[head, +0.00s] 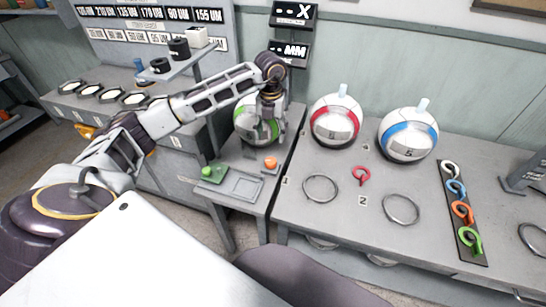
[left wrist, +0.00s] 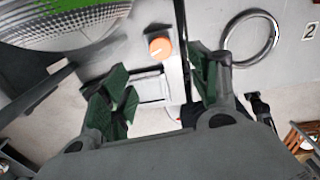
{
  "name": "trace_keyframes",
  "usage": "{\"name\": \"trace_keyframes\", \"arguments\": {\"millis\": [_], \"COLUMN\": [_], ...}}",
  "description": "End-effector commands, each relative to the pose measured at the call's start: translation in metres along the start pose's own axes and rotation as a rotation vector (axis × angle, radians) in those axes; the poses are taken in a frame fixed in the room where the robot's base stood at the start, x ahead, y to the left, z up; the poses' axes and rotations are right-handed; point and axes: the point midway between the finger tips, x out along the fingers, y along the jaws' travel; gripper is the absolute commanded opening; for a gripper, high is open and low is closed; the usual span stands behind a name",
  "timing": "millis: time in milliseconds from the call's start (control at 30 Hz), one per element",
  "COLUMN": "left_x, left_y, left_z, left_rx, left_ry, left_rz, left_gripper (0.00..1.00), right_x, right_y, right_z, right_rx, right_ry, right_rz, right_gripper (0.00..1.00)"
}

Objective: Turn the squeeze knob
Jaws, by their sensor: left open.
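An orange knob (head: 270,162), which looks like the squeeze knob, stands on the grey side table below the ball with the green band (head: 243,124). It also shows in the left wrist view (left wrist: 160,47), beyond the gap between the fingers. My left gripper (head: 270,128) points down in front of that ball, above the knob. In the left wrist view my left gripper (left wrist: 160,88) has its green-padded fingers spread, with nothing held between them. The knob is apart from both fingers. My right gripper is not in view.
A green button (head: 207,171) and a shallow grey tray (head: 243,185) sit beside the knob. On the right table (head: 335,222) are a red-banded ball (head: 336,120), a blue-banded ball (head: 408,135), metal rings and a row of coloured hooks (head: 462,212). A sign post stands behind my gripper.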

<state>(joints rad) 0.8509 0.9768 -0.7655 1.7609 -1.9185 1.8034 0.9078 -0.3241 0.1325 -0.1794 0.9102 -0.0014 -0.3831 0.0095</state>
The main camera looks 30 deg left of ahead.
Motion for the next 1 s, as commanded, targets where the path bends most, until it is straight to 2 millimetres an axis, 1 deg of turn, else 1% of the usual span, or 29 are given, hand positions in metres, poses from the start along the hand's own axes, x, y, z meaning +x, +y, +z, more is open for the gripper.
{"name": "trace_keyframes", "arguments": {"millis": [267, 467, 667, 867, 1000], "left_x": [0.0, 0.008, 0.026, 0.052, 0.07], "left_y": [0.0, 0.0, 0.0, 0.0, -0.001], "left_z": [0.0, 0.0, -0.001, 0.0, 0.0], "left_rx": [0.0, 0.0, 0.0, -0.001, 0.0], "left_ry": [0.0, 0.001, 0.002, 0.002, 0.002], "left_rz": [0.0, 0.0, 0.001, 0.0, -0.001], "left_gripper": [0.61, 0.61, 0.61, 0.61, 0.61], "right_x": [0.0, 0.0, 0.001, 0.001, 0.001], "right_y": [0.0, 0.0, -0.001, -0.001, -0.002], "right_z": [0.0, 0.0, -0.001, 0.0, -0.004], "right_rx": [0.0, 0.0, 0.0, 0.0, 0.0], "right_ry": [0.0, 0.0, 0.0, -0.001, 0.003], "right_rz": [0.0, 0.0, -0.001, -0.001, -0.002], "right_gripper": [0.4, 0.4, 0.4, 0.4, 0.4]}}
